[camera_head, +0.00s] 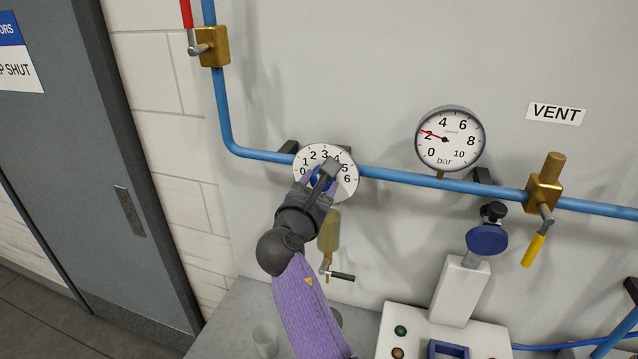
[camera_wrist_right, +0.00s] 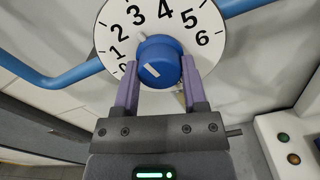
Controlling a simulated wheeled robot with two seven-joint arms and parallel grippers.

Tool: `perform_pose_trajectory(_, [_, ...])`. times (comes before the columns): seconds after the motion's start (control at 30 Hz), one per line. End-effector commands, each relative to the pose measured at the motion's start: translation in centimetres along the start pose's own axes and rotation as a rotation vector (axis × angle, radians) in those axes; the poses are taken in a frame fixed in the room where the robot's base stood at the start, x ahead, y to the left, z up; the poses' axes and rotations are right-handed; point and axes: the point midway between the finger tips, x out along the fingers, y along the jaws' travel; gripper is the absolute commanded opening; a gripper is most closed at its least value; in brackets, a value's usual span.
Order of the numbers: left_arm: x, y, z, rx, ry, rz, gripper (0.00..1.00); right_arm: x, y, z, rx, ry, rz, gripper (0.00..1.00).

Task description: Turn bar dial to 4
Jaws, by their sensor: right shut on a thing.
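The round white dial (camera_head: 341,186) with numbers 0 to 6 sits on the blue pipe. It also fills the top of the right wrist view (camera_wrist_right: 104,38). Its blue knob (camera_wrist_right: 158,58) is between the purple fingers of my right gripper (camera_wrist_right: 160,80), which is shut on it. A small pale pointer at the knob's upper left seems to lie between 2 and 3. In the head view my right gripper (camera_head: 322,178) hides part of the dial face and most of the knob. My left gripper is not in view.
A pressure gauge (camera_head: 450,139) marked bar has its red needle near 2. A brass valve with a yellow handle (camera_head: 533,250) is right of it, below the VENT label (camera_head: 556,113). A white machine (camera_head: 462,290) with a blue knob stands lower right. A clear cup (camera_head: 265,339) stands on the counter.

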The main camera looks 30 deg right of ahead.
Motion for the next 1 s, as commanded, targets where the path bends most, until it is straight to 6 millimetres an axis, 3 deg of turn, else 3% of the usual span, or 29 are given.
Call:
perform_pose_trajectory(0.5, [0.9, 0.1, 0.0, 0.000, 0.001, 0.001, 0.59, 0.0, 0.0, -0.2, 0.459, 0.003, -0.001, 0.00])
perform_pose_trajectory(1.0, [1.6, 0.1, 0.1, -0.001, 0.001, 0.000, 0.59, 0.0, 0.1, -0.1, 0.691, 0.002, -0.002, 0.00])
